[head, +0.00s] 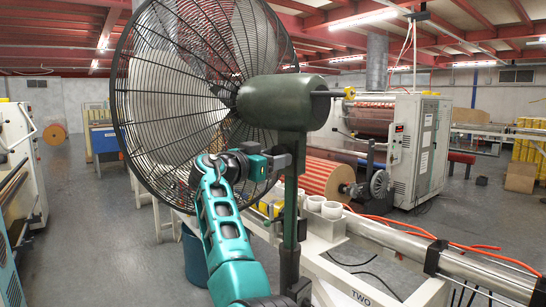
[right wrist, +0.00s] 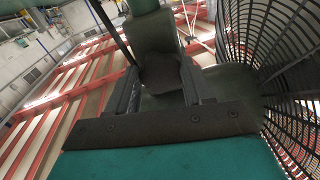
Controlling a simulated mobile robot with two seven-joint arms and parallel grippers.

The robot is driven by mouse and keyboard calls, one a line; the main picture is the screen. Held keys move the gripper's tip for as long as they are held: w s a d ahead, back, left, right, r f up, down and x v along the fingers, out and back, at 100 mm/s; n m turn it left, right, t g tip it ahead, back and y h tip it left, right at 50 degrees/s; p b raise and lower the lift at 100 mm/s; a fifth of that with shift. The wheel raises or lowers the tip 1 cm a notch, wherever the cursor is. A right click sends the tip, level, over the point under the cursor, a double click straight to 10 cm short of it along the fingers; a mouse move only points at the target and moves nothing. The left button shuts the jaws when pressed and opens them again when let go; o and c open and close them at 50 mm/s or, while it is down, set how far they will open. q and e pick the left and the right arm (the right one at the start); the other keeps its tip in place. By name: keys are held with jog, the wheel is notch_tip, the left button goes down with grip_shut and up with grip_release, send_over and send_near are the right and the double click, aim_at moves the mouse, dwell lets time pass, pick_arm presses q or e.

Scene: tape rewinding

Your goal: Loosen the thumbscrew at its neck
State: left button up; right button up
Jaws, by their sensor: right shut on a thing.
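A large pedestal fan with a black wire cage (head: 190,90) and a dark green motor housing (head: 275,103) stands in front of me. Its neck (head: 291,200) runs down from the housing into a dark post. My right gripper (head: 286,160) is at the neck just under the housing, reached from the left. In the right wrist view the two fingers (right wrist: 160,95) are closed on a dark part, which I take to be the thumbscrew (right wrist: 160,72). The fingers hide most of it. My left gripper is not in view.
The cage is close beside my right arm. A white bench (head: 375,275) with white cups (head: 325,208) and a metal roller (head: 490,275) is at the right. A striped roll (head: 328,177) lies behind the post. Open grey floor (head: 90,215) is at the left.

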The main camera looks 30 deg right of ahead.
jog(key=shift+s+r+n+p, duration=0.1)
jog(key=shift+n+p, duration=0.7)
jog(key=shift+n, duration=3.35)
jog(key=shift+s+r+n+p, duration=0.1)
jog(key=shift+n+p, duration=0.7)
jog(key=shift+n, duration=3.35)
jog(key=o, duration=1)
jog(key=shift+o, duration=0.2)
jog(key=b+v, duration=0.2)
jog(key=v, duration=1)
jog(key=shift+a, duration=0.4)
